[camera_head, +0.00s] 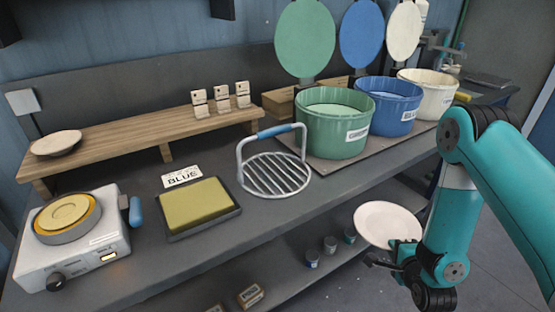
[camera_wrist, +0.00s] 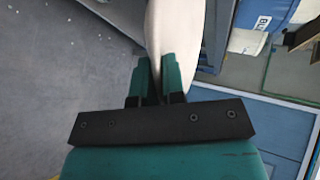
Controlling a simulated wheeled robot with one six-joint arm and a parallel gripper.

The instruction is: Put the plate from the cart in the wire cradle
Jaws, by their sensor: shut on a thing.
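A white plate (camera_head: 386,222) is held by its edge in my gripper (camera_head: 401,252), off the bench's front edge at the lower right of the head view. In the wrist view my gripper (camera_wrist: 157,76) is shut on the plate (camera_wrist: 177,32), which shows nearly edge-on between the fingers. The wire cradle (camera_head: 276,176) is a round silver rack with a tall arched handle and a blue grip. It stands empty on the bench, to the left of the plate and apart from it. I cannot make out a cart in either view.
Green (camera_head: 335,130), blue (camera_head: 387,105) and cream (camera_head: 427,93) tubs with raised lids stand right of the cradle. A yellow pad in a black tray (camera_head: 201,207), a BLUE card (camera_head: 182,176) and a hot plate (camera_head: 75,240) lie left. Small jars (camera_head: 330,244) sit on the lower shelf.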

